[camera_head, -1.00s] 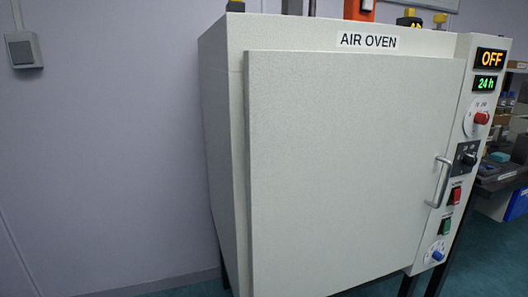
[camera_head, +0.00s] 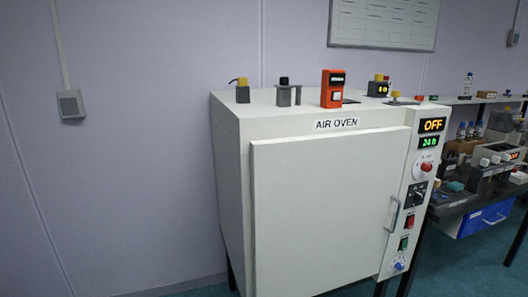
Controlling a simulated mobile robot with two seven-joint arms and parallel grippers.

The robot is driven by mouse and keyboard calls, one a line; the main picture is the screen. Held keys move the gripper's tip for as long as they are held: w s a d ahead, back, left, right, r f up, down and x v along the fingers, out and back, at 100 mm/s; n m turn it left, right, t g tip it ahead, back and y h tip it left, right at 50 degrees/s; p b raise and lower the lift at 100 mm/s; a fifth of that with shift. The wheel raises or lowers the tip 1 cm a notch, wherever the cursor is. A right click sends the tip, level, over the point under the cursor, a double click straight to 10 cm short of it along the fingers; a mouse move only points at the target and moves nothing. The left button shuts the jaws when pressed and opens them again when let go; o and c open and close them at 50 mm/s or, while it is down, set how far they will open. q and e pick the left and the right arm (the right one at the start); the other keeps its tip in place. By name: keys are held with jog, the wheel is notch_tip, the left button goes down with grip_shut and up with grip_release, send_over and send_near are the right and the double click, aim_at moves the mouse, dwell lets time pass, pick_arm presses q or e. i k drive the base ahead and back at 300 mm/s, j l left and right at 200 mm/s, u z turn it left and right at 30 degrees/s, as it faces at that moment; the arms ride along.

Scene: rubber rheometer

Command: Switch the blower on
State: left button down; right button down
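The air oven (camera_head: 318,205) stands in the middle of the head view with its door shut. Its control strip on the right has an orange OFF display (camera_head: 432,125) and a green 24 h display (camera_head: 429,142). Below are a red knob (camera_head: 426,167), a black knob (camera_head: 418,195), a red rocker switch (camera_head: 409,222), a green rocker switch (camera_head: 404,243) and a blue knob (camera_head: 398,266). Small labels near the switches are too small to read, so I cannot tell which one is the blower's. Neither of my grippers is in view.
Small devices, among them an orange one (camera_head: 333,88), stand on the oven top. A door handle (camera_head: 393,214) sits just left of the controls. A cluttered bench (camera_head: 452,211) with a blue bin (camera_head: 480,220) is at right. Floor shows right of the oven.

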aim_at(404, 245)
jog(key=i+j+z, duration=0.2)
jog(key=z, duration=0.25)
jog(key=i+j+z, duration=0.25)
jog(key=z, duration=0.2)
jog(key=i+j+z, duration=0.15)
jog(key=j+z, duration=0.3)
jog(key=l, duration=0.1)
